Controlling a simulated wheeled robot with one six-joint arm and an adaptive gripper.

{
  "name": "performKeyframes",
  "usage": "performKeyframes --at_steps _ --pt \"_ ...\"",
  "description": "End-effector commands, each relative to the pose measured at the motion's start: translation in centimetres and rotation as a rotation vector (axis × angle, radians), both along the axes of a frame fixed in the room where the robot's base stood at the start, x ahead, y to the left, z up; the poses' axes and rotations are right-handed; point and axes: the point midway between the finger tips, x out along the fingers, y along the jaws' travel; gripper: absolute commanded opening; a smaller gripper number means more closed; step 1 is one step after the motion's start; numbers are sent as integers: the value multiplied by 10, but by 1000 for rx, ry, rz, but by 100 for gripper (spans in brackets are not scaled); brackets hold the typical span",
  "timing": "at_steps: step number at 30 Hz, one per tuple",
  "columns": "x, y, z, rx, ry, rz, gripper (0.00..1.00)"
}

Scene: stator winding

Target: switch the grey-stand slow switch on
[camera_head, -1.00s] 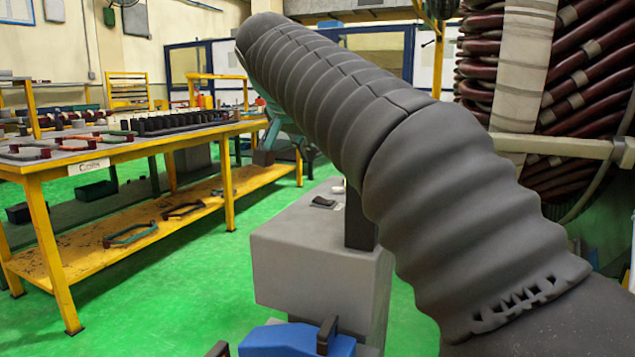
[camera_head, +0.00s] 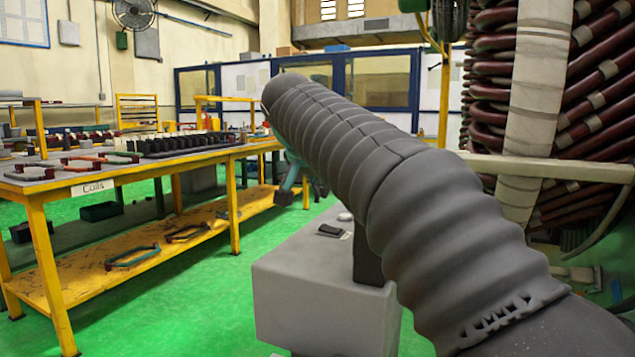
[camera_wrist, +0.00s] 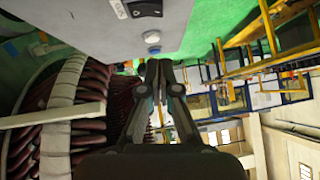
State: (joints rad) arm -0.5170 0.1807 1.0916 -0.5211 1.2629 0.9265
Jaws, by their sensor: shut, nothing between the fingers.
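The grey stand (camera_head: 318,292) is a box in the lower middle of the head view. A black rocker switch (camera_head: 331,230) sits on its top, with a whitish round button (camera_head: 345,217) just behind it. In the wrist view the switch (camera_wrist: 145,8) is at the top edge, on the grey face. The white button (camera_wrist: 152,36) and a blue-grey button (camera_wrist: 154,49) lie below it. My gripper (camera_wrist: 158,68) is shut and empty, its tips just below the blue-grey button in the picture; contact cannot be told. My arm hides most of the gripper in the head view.
A yellow table (camera_head: 120,178) with coils and parts stands at the left, with a lower shelf. A large wound stator (camera_head: 590,100) with maroon coils stands at the right behind a pale rail. Green floor is free between table and stand.

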Motion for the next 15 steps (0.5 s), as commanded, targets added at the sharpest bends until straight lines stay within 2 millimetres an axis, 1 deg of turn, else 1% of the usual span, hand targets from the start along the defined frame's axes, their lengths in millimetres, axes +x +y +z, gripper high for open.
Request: performKeyframes --at_steps 1,8,9,12,15 --pt "7 -1 -9 -2 2 -1 0" --pt "36 -8 -38 -2 2 -2 0" --pt "34 -6 -45 -2 2 1 0" --pt "34 -4 -58 0 1 1 0" --pt "34 -3 -66 -1 0 2 0"
